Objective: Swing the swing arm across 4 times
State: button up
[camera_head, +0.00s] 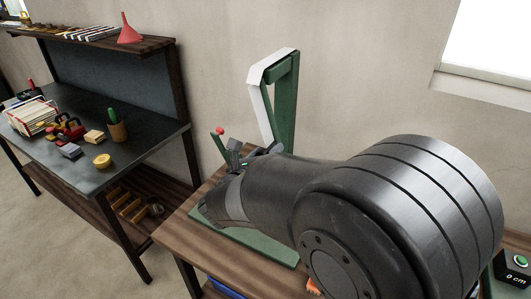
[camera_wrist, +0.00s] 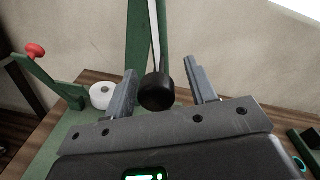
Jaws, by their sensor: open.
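A green stand (camera_head: 286,105) with a slanted upright and a white strip rises from the wooden bench. In the wrist view, a black round knob (camera_wrist: 156,93) on a thin rod shows in front of the green upright (camera_wrist: 137,45). My gripper (camera_wrist: 163,76) is open, with one finger on each side of the knob; I cannot tell whether either touches it. In the head view my gripper (camera_head: 246,154) is by the foot of the stand, partly hidden by my arm. A green lever with a red knob (camera_wrist: 35,51) stands to the left, also in the head view (camera_head: 219,131).
A white round roll (camera_wrist: 102,96) sits left of my gripper on the green base (camera_head: 250,240). A counter box (camera_head: 515,265) with a green button reads "0 cm" at the right. A dark workbench (camera_head: 110,120) with several small items stands at the left. The wall is behind.

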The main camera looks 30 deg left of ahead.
jog(key=s, duration=1)
jog(key=shift+s+d+r, duration=0.15)
jog(key=shift+s+d, duration=0.1)
jog(key=shift+s, duration=0.15)
